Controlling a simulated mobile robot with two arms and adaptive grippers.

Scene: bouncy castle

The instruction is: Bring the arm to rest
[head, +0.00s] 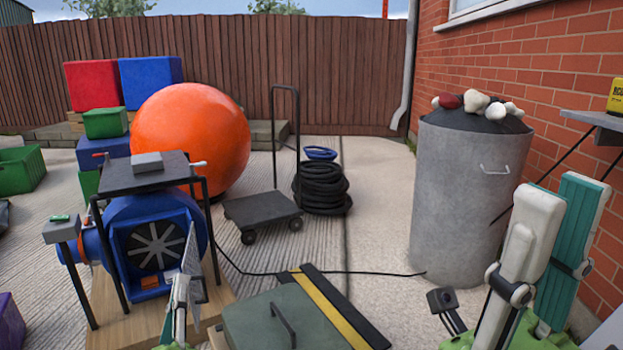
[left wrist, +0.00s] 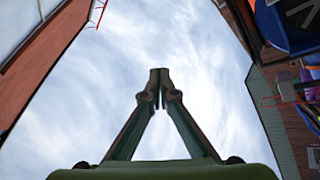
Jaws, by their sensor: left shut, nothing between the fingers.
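My left gripper (head: 189,262) points upward at the bottom of the head view, in front of the blue blower (head: 150,235). In the left wrist view its fingertips (left wrist: 160,88) meet against the sky, shut and with nothing between them. My right gripper (head: 560,225) stands upright at the lower right of the head view, close to the camera. Its white and teal fingers show at a slant, and I cannot tell how far apart they are. No object shows in it.
A green case (head: 255,325) lies low between the grippers, beside a black and yellow strip (head: 335,315). A grey bin (head: 465,200) stands by the brick wall (head: 560,80). A trolley (head: 260,210) and an orange ball (head: 190,135) are further back.

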